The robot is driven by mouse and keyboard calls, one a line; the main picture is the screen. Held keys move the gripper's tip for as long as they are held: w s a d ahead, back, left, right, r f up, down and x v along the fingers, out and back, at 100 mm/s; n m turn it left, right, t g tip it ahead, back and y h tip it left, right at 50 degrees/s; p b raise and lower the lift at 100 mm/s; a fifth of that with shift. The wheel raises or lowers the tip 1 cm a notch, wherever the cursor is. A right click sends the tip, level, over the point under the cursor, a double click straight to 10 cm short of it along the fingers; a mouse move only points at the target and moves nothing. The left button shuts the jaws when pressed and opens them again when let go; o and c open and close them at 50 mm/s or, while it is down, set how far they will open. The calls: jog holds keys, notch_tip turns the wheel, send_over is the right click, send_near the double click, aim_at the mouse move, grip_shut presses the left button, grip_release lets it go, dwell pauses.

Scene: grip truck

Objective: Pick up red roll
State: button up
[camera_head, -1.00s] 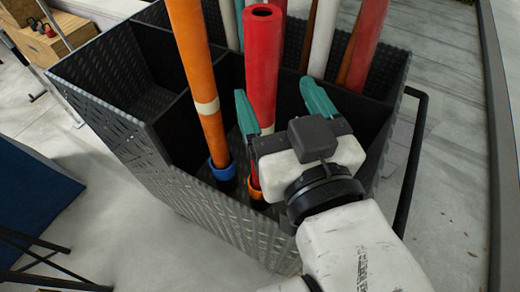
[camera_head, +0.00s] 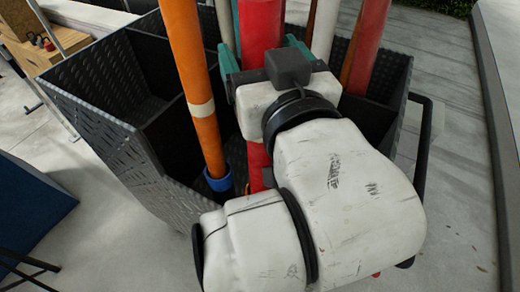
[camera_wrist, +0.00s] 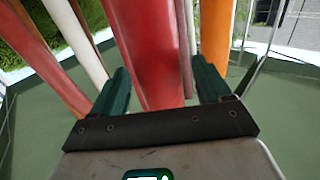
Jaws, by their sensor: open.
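The red roll (camera_head: 261,28) stands upright in the dark crate (camera_head: 122,134), and its visible part runs up to the top edge of the head view. A lower stretch of red shows below my gripper. My gripper (camera_head: 262,46) is open, with its two green fingers on either side of the red roll. In the wrist view the red roll (camera_wrist: 150,50) lies between the fingers of my gripper (camera_wrist: 161,75). I cannot tell whether either finger touches it. My wrist and arm hide the roll's middle and much of the crate's front.
An orange roll (camera_head: 184,58) with a blue cap stands close on the left in the crate. A white roll (camera_head: 325,28) and another red roll (camera_head: 366,45) stand on the right. A dark handle (camera_head: 421,150) sticks out at the crate's right side.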

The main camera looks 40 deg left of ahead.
jog(key=shift+x, duration=1.4)
jog(key=shift+c, duration=0.2)
grip_shut()
jog(key=shift+r, duration=0.1)
